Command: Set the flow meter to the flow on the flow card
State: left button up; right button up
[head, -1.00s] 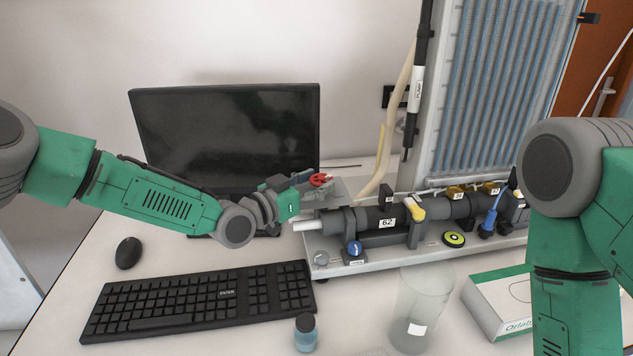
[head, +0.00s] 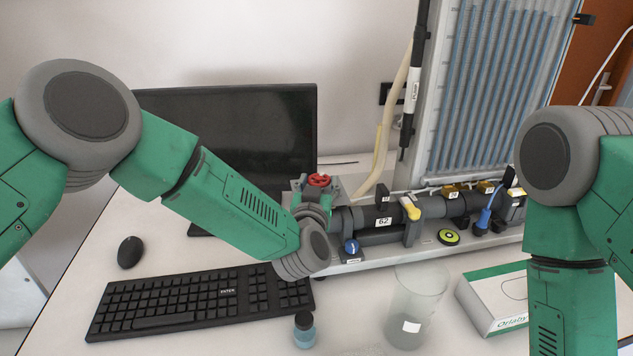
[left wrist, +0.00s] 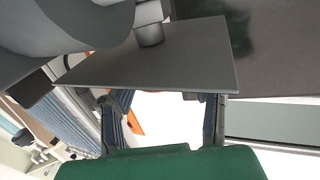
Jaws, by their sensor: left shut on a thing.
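A red handwheel (head: 318,181) stands at the left end of the dark pipe assembly (head: 437,209). My left gripper (head: 313,200) is at the handwheel and shut on it, but my wrist hides most of the fingers and the contact. In the left wrist view, the two fingers (left wrist: 160,104) stand apart, and a grey plate (left wrist: 150,58) hides their tips. A white label reading 62 (head: 383,222) is on the pipe. The manometer board (head: 490,90) with blue tubes stands behind. I cannot make out a flow card. My right gripper is out of view.
A yellow handle (head: 411,210) and a blue knob (head: 351,246) are on the pipe rig. A monitor (head: 225,125), keyboard (head: 190,303) and mouse (head: 130,252) are at left. A small bottle (head: 304,330), a beaker (head: 418,300) and a white box (head: 495,300) stand in front.

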pick_arm(q)
jog(key=shift+w+d+r+n+y, duration=0.1)
jog(key=shift+n+y, duration=0.55)
jog(key=shift+y, duration=0.35)
jog(key=shift+d+r+n+y, duration=0.1)
jog(key=shift+n+y, duration=0.55)
jog(key=shift+y, duration=0.35)
jog(key=shift+r+y, duration=0.1)
jog(key=shift+y, duration=0.3)
jog(key=o, duration=1.1)
jog(key=shift+o, duration=0.2)
jog(key=shift+w+f, duration=0.1)
jog(key=shift+f, duration=0.1)
jog(key=shift+d, duration=0.1)
jog(key=s+d, duration=0.1)
jog(key=s, duration=1)
jog(key=shift+s+d, duration=0.35)
jog(key=shift+s, duration=0.05)
jog(key=shift+s+f, duration=0.1)
jog(key=shift+f, duration=0.05)
